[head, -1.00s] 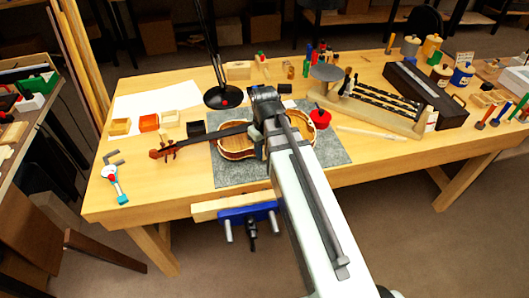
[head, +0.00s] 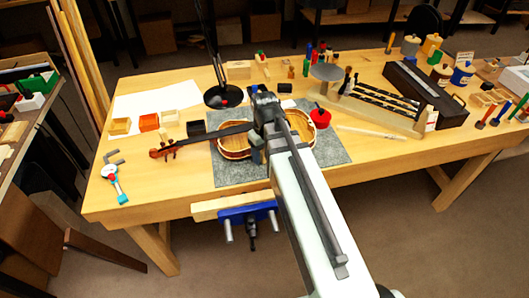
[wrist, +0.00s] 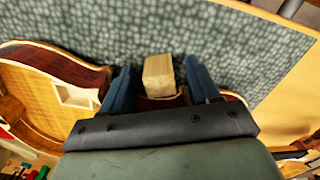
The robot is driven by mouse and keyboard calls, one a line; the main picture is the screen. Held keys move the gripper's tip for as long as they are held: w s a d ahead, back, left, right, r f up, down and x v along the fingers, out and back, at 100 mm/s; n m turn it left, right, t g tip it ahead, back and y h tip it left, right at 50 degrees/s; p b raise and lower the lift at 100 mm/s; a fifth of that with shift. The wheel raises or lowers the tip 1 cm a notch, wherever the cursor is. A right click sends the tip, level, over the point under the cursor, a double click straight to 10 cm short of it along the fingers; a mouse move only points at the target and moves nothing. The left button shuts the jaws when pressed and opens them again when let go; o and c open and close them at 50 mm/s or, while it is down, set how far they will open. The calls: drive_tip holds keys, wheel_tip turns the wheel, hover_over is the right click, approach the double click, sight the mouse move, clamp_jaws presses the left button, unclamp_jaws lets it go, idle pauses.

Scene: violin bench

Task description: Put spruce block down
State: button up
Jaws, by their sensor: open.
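The spruce block (wrist: 158,76) is a small pale wooden block, in the wrist view, between the two fingers of my gripper (wrist: 158,67). The fingers are open, with a gap visible on each side of the block. The block lies by the red-brown edge of the violin (wrist: 62,62), against the grey mat (wrist: 160,28); I cannot tell whether it touches the violin. In the head view my gripper (head: 257,150) is over the violin body (head: 234,143), and the block is hidden behind my arm.
The violin's neck points left. A black lamp base (head: 223,96) and a red pot (head: 320,117) stand nearby. Small wooden boxes (head: 120,126) are at the left, and a long dark case (head: 425,93) is at the right. A blue vise (head: 247,213) hangs on the front edge.

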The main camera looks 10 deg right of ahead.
drive_tip(key=shift+r, duration=0.1)
wheel_tip(320, 180, up, 12)
drive_tip(key=shift+f, duration=0.2)
drive_tip(key=shift+r, duration=0.25)
drive_tip(key=shift+c, duration=1)
drive_tip(key=c, duration=0.3)
drive_tip(key=shift+w+d+f+n, duration=0.15)
drive_tip(key=shift+f+n, duration=1.55)
drive_tip(key=shift+n, duration=1.25)
drive_tip(key=shift+s+d+f+n, duration=0.1)
drive_tip(key=shift+f+n, duration=1.65)
drive_tip(key=shift+n, duration=1.25)
drive_tip(key=shift+w+d+f+n, duration=0.15)
drive_tip(key=shift+f+n, duration=1.55)
drive_tip(key=shift+n, duration=1.25)
